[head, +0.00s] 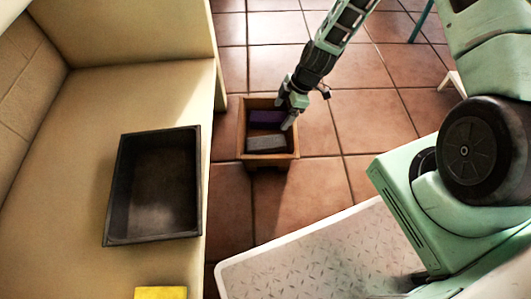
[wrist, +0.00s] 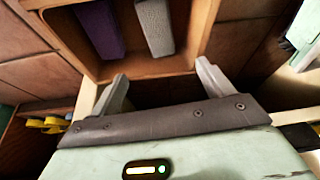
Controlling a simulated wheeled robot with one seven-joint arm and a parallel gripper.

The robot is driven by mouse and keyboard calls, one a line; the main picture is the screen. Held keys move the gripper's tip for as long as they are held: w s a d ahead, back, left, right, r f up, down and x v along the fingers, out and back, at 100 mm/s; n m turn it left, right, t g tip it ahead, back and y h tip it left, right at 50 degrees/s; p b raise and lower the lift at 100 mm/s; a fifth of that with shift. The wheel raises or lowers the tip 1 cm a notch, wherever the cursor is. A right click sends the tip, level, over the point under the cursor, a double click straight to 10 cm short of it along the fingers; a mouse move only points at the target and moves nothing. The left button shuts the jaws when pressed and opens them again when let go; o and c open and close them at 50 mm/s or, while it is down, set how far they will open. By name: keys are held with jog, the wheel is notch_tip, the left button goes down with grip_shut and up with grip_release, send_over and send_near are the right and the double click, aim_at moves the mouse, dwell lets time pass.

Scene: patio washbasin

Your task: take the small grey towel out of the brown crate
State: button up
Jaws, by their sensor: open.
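The brown crate (head: 268,161) stands on the tiled floor beside the bench. The small grey towel (head: 266,143) lies inside it, in the part nearer the bottom of the head view, beside a purple folded item (head: 267,117). My gripper (head: 287,113) is open and empty at the crate's right side. In the wrist view the grey towel (wrist: 157,25) and the purple item (wrist: 97,28) lie side by side beyond the fingertips (wrist: 162,72). The crate wall (wrist: 150,68) shows just past the fingers, and I see no finger touching the towel.
A dark empty tray (head: 153,190) sits on the beige bench (head: 90,110) to the left. A yellow item (head: 160,293) lies at the bottom edge. A pale patterned surface (head: 320,250) is at lower right. Open floor tiles (head: 375,120) lie right of the crate.

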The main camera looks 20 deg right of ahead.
aim_at(266, 142)
jog(key=b+x, duration=0.2)
jog(key=x, duration=0.2)
jog(key=b+x, duration=0.2)
jog(key=x, duration=0.2)
jog(key=b+x, duration=0.3)
jog(key=x, duration=0.1)
jog(key=shift+d+f, duration=0.15)
jog(key=shift+f, duration=0.3)
jog(key=b+x, duration=0.4)
jog(key=x, duration=0.1)
jog(key=shift+s+d+f, duration=0.15)
jog(key=shift+d+f, duration=0.05)
jog(key=shift+d, duration=0.1)
jog(key=c, duration=1.2)
